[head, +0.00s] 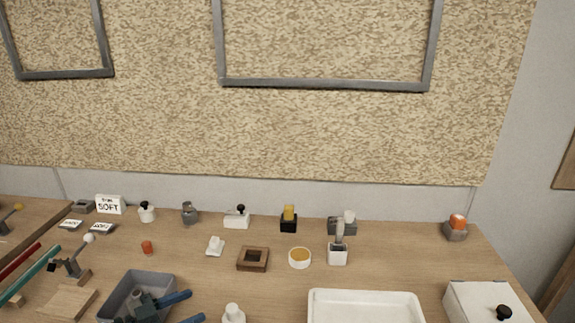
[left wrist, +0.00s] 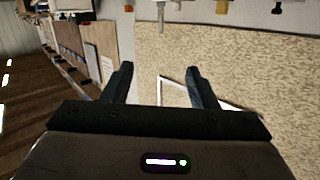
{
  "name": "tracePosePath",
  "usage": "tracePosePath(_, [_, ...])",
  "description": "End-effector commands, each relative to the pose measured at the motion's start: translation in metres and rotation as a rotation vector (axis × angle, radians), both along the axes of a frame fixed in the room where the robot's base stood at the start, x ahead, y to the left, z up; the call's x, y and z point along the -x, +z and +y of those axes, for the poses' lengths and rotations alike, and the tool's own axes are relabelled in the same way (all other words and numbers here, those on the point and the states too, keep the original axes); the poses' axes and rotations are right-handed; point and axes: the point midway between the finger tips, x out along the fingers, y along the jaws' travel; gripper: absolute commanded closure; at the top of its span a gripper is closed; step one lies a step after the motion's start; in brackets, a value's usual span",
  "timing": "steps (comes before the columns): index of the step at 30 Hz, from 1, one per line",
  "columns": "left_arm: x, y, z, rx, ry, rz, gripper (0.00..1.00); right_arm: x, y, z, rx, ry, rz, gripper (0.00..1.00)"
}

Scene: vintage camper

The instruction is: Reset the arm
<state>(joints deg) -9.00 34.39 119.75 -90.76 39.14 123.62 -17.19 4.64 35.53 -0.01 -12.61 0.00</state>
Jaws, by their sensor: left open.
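My left gripper (head: 196,307) is at the bottom left of the head view, its two blue fingers apart and pointing right. It overlaps a grey bin (head: 117,293) in the picture; I cannot tell its height above the bin. In the left wrist view both dark fingers of my left gripper (left wrist: 159,72) are spread, with nothing between them. My right gripper is in neither view.
The wooden table (head: 200,270) carries a white tray (head: 365,294), a white box (head: 482,302) with a black knob, a brown square frame (head: 253,259), a round orange-topped dish (head: 300,258), and a "SOFT" sign (head: 109,204). Several small items line the back edge.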

Motion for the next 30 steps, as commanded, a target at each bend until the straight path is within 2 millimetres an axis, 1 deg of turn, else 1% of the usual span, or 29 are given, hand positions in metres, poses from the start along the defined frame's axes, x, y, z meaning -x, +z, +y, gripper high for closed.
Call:
tracePosePath(1, [0.001,0.014,-0.004,0.061,0.040,-0.077,0.47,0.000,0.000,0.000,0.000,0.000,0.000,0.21])
tracePosePath(3, [0.001,0.036,-0.002,0.140,0.133,-0.193,0.47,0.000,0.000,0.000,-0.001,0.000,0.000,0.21])
tracePosePath(5, [0.001,0.051,0.006,0.196,0.238,-0.272,0.47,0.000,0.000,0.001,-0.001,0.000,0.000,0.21])
tracePosePath(6, [0.001,0.058,0.014,0.225,0.317,-0.312,0.47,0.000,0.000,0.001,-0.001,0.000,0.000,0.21])
tracePosePath(8, [0.002,0.064,0.029,0.255,0.447,-0.349,0.47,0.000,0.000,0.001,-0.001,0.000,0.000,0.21])
tracePosePath(9, [0.004,0.066,0.040,0.266,0.538,-0.360,0.47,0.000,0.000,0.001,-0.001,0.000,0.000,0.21])
tracePosePath(11, [0.008,0.062,0.057,0.268,0.676,-0.351,0.47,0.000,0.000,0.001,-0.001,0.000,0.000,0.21])
tracePosePath(12, [0.011,0.056,0.068,0.257,0.767,-0.329,0.47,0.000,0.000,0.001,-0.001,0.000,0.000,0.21])
tracePosePath(14, [0.018,0.043,0.083,0.230,0.897,-0.274,0.47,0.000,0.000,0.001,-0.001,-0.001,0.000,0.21])
tracePosePath(15, [0.025,0.031,0.093,0.202,0.977,-0.221,0.47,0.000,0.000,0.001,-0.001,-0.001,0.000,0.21])
tracePosePath(17, [0.037,0.010,0.103,0.146,1.079,-0.124,0.47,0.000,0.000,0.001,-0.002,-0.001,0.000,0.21])
tracePosePath(18, [0.046,-0.005,0.108,0.101,1.134,-0.046,0.47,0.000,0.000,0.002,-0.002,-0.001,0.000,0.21])
tracePosePath(20, [0.063,-0.030,0.111,0.025,1.194,0.087,0.47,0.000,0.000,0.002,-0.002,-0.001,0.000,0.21])
tracePosePath(21, [0.076,-0.047,0.111,-0.028,1.218,0.180,0.47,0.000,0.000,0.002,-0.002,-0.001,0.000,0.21])
tracePosePath(23, [0.096,-0.070,0.106,-0.108,1.225,0.316,0.47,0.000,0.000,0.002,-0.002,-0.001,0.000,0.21])
tracePosePath(24, [0.109,-0.083,0.102,-0.157,1.217,0.399,0.47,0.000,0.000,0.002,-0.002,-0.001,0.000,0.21])
tracePosePath(27, [0.137,-0.107,0.088,-0.258,1.165,0.572,0.47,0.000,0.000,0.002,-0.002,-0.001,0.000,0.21])
tracePosePath(30, [0.163,-0.124,0.074,-0.340,1.091,0.710,0.47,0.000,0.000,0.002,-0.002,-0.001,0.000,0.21])
